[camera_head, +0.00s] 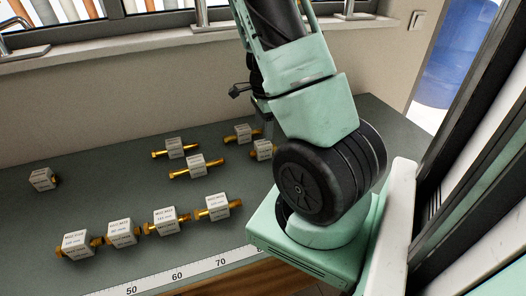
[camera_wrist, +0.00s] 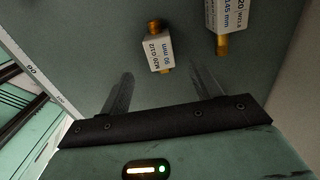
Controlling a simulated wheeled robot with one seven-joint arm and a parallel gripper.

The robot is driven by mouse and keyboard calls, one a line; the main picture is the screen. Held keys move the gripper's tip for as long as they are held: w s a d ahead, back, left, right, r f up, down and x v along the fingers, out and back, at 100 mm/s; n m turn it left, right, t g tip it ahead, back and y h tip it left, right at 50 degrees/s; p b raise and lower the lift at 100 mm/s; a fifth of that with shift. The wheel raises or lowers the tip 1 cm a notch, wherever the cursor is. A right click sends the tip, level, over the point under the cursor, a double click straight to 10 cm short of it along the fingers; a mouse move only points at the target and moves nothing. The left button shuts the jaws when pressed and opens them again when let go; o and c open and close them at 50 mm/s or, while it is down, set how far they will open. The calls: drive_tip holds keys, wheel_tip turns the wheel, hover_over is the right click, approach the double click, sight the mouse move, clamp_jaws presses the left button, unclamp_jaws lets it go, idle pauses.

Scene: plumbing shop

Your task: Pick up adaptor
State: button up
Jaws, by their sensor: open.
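Several brass adaptors, each with a white printed block around its middle, lie on the grey-green worktop. In the head view a front row runs from the far-left adaptor (camera_head: 77,245) to one near the ruler (camera_head: 214,207). Others lie behind, such as this adaptor (camera_head: 195,166), and a lone one (camera_head: 43,179) is at left. In the wrist view an adaptor (camera_wrist: 157,49) with a white block lies ahead of my gripper (camera_wrist: 158,80), roughly between the finger lines and apart from them. The fingers are spread with nothing held. My gripper is hidden behind my arm in the head view.
A second, longer adaptor (camera_wrist: 222,28) lies to the right in the wrist view. The worktop (camera_head: 110,190) has a ruler strip (camera_head: 178,277) along its front edge. A wall and window rail stand behind. Bare worktop lies at centre left.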

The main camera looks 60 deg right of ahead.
sight(263, 143)
wheel_tip(263, 143, down, 8)
drive_tip(key=shift+a+r, duration=0.1)
drive_tip(key=c, duration=1.1)
